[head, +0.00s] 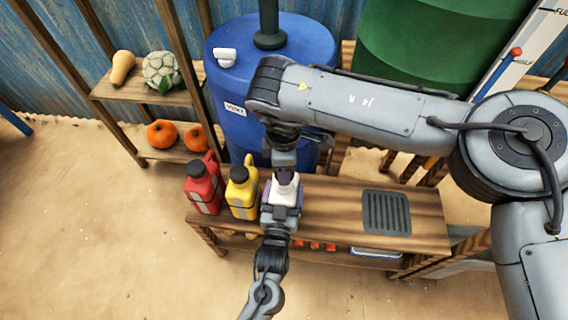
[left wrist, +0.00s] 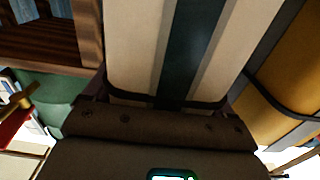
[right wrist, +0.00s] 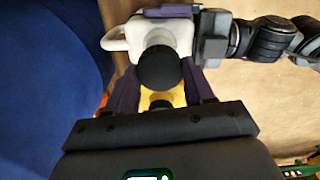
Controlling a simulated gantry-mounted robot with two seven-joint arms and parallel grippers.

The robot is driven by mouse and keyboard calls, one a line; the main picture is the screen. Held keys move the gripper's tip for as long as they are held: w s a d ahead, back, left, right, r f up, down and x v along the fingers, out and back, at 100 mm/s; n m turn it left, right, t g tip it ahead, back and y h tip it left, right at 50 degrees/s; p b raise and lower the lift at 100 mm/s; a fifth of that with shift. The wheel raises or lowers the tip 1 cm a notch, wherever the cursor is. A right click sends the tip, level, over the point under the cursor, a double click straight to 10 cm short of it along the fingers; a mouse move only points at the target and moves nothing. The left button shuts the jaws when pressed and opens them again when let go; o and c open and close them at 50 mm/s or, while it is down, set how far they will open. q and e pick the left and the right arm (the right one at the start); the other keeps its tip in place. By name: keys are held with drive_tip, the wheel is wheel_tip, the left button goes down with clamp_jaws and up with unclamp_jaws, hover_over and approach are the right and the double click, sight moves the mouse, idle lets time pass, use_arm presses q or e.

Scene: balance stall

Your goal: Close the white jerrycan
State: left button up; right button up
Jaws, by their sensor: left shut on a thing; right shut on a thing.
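The white jerrycan (head: 287,188) stands upright on the wooden bench, partly hidden by my grippers. Its body with a dark stripe fills the left wrist view (left wrist: 135,50), and its handle and shoulder show in the right wrist view (right wrist: 178,35). My left gripper (head: 281,203) is shut on its body from the near side. My right gripper (head: 284,172) comes down from above, shut on the black cap (right wrist: 160,68). The cap is at the jerrycan's neck; I cannot tell whether it is fully seated.
A yellow jerrycan (head: 242,192) stands close to the left, with a red jerrycan (head: 204,186) beyond it. A blue barrel (head: 280,50) is behind the bench. A dark grooved mat (head: 386,212) lies to the right; the bench between is clear.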

sight(286, 188)
drive_tip(key=shift+f, duration=0.3)
idle(0.4)
drive_tip(key=shift+f, duration=0.9)
drive_tip(key=shift+f, duration=0.55)
use_arm(q)
clamp_jaws()
use_arm(e)
drive_tip(key=m, duration=0.4)
drive_tip(key=shift+a, duration=0.1)
drive_tip(key=m, duration=0.4)
drive_tip(key=shift+m, duration=0.4)
drive_tip(key=m, duration=1)
drive_tip(key=shift+w+m, duration=0.1)
drive_tip(key=shift+m, duration=0.3)
